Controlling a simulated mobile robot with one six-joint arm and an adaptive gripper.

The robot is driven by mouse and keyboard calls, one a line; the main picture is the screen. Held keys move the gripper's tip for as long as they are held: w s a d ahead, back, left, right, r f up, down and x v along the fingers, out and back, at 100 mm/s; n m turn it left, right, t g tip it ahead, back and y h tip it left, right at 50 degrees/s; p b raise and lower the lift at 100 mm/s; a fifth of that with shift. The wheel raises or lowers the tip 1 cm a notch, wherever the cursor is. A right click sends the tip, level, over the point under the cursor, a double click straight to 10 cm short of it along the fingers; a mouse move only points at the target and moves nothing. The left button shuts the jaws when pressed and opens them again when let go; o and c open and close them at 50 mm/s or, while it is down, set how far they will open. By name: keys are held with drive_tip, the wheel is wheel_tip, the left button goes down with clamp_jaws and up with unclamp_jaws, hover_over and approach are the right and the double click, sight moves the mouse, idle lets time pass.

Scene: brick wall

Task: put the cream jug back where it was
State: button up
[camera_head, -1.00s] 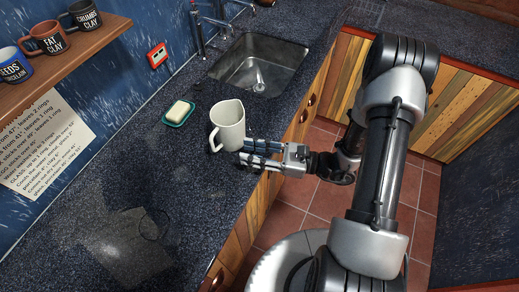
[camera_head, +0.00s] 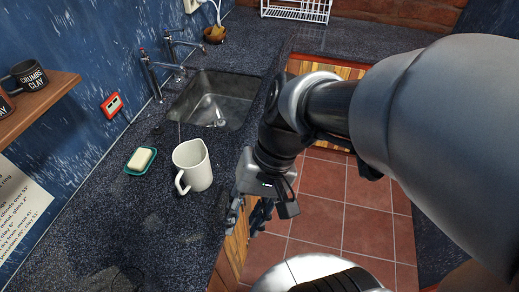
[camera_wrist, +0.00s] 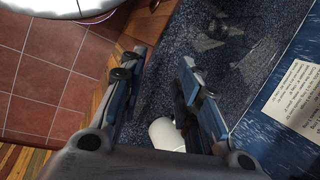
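The cream jug (camera_head: 196,172) stands upright on the dark speckled counter (camera_head: 130,225), its handle toward the lower left. It is right of the soap dish and in front of the sink. My gripper (camera_head: 246,218) is to the right of the jug and apart from it, by the counter's front edge, fingers pointing downward. In the wrist view my gripper (camera_wrist: 157,70) has its two fingers spread with nothing between the tips. Part of the cream jug (camera_wrist: 165,134) shows low there, partly hidden by the gripper.
A green dish with soap (camera_head: 141,160) sits left of the jug. The sink (camera_head: 214,98) with taps is behind. A shelf with mugs (camera_head: 40,103) is on the left wall. A white rack (camera_head: 296,10) stands at the back. Counter left of the jug is mostly clear.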

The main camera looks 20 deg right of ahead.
drive_tip(key=d+r+n+t+h, duration=0.3)
drive_tip(key=d+r+t+h, duration=0.1)
drive_tip(key=d+r+t, duration=0.1)
drive_tip(key=shift+d+r+n+t, duration=0.4)
drive_tip(key=shift+d+r, duration=0.15)
drive_tip(key=shift+r, duration=0.1)
drive_tip(key=shift+s, duration=0.1)
idle(0.7)
